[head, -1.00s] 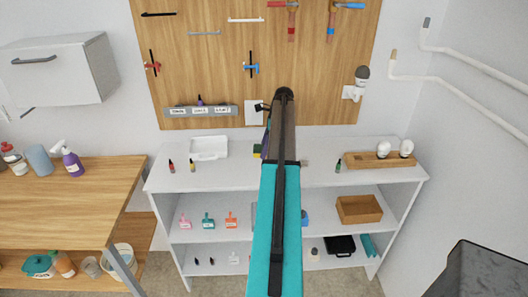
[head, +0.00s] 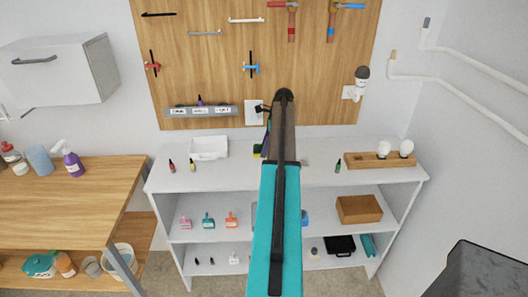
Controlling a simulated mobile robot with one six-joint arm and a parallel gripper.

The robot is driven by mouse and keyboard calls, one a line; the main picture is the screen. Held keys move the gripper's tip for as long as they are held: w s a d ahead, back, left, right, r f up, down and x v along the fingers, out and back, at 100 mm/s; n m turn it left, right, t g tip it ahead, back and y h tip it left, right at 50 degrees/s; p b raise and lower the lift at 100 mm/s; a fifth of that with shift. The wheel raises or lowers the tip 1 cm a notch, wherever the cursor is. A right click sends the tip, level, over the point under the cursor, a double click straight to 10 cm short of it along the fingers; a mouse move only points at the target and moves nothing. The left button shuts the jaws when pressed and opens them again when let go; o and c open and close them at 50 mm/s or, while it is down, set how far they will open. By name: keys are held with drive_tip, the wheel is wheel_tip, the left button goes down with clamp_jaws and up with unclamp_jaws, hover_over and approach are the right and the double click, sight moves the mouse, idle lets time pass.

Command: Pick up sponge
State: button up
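A small yellow and dark green block (head: 258,151), which looks like the sponge, lies on the white shelf unit's top (head: 225,172), just left of my arm. My arm covers part of it. My arm reaches up the middle of the view over the shelf unit. A dark part at the arm's far end, seemingly my gripper (head: 266,138), shows just above and beside the sponge. Its fingers are mostly hidden behind the arm, so I cannot tell whether they are open or touch the sponge.
A white tray (head: 209,146) and small bottles (head: 192,165) stand left on the top. A wooden bulb holder (head: 380,160) is at the right. A pegboard (head: 222,75) with tools rises behind. A wooden table (head: 70,200) stands left, and a dark bin (head: 480,272) at lower right.

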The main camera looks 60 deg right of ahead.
drive_tip(key=c, duration=0.3)
drive_tip(key=shift+r, duration=0.15)
drive_tip(key=shift+r+b, duration=1.1)
drive_tip(key=shift+r, duration=0.75)
drive_tip(key=s+a+b, duration=0.1)
drive_tip(key=s+a, duration=0.1)
drive_tip(key=s, duration=0.1)
drive_tip(key=s+a+b, duration=0.1)
drive_tip(key=s+a, duration=0.2)
drive_tip(key=s, duration=0.1)
drive_tip(key=s+a+r+b, duration=0.1)
drive_tip(key=s+a, duration=0.2)
drive_tip(key=s, duration=0.1)
drive_tip(key=shift+a+b, duration=0.1)
drive_tip(key=shift+b, duration=0.3)
drive_tip(key=shift+s+a+r, duration=0.25)
drive_tip(key=shift+s+a, duration=0.4)
drive_tip(key=shift+s, duration=0.3)
